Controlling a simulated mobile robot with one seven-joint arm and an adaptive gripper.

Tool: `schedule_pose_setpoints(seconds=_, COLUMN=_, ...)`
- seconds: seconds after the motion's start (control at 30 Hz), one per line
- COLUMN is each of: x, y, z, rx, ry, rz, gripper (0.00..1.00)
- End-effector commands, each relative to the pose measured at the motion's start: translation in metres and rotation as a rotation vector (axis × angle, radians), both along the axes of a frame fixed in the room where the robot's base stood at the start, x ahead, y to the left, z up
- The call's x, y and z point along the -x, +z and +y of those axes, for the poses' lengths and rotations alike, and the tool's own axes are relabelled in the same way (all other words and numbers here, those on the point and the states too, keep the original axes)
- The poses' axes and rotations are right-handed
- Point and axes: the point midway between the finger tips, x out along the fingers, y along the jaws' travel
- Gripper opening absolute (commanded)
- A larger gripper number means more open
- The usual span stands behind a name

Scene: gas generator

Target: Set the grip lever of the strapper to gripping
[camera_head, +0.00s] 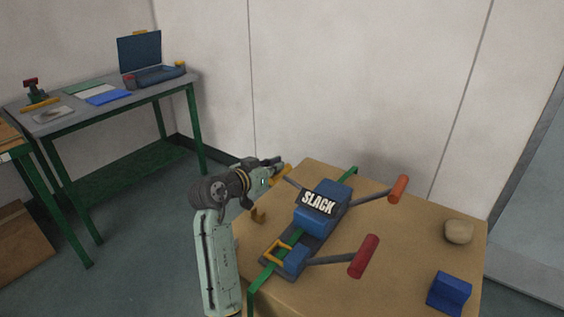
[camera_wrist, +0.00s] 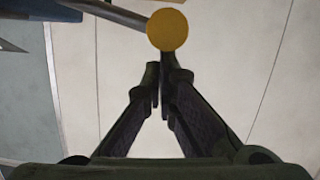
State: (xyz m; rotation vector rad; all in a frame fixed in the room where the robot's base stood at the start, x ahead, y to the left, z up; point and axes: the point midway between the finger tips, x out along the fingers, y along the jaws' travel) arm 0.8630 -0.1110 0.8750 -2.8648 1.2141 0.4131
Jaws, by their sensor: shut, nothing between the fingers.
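The strapper (camera_head: 325,194) is a blue and dark grey tool on the wooden table, with a black plate reading "SLACK" on top. A lever with a yellow handle (camera_head: 281,175) sticks out from its far left side. Two levers with an orange handle (camera_head: 398,189) and a red handle (camera_head: 364,256) reach out to the right. No label shows which one is the grip lever. My gripper (camera_head: 277,162) is shut and empty beside the yellow handle. In the wrist view, the handle's round yellow end (camera_wrist: 167,29) and its grey rod (camera_wrist: 108,12) lie just beyond my fingertips (camera_wrist: 160,72); contact cannot be told.
A green strap (camera_head: 261,285) runs along the wooden table (camera_head: 400,285) through the strapper. A beige lump (camera_head: 459,231) and a blue block (camera_head: 449,292) lie at the right. A wall (camera_head: 350,80) stands close behind.

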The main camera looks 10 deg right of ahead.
Motion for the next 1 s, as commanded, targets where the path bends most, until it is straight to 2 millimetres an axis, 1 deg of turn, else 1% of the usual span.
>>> schedule_pose_setpoints(seconds=0.03, x=-0.002, y=-0.006, z=0.002, rx=0.028, ry=0.0, rz=0.031, gripper=0.0)
schedule_pose_setpoints(seconds=0.13, x=-0.005, y=-0.013, z=0.005, rx=0.081, ry=0.0, rz=0.084, gripper=0.0)
schedule_pose_setpoints(seconds=0.43, x=-0.01, y=-0.029, z=0.009, rx=0.188, ry=-0.001, rz=0.191, gripper=0.0)
schedule_pose_setpoints(seconds=0.67, x=-0.011, y=-0.034, z=0.011, rx=0.222, ry=0.0, rz=0.224, gripper=0.0)
schedule_pose_setpoints(seconds=1.0, x=-0.011, y=-0.034, z=0.011, rx=0.227, ry=0.0, rz=0.229, gripper=0.0)
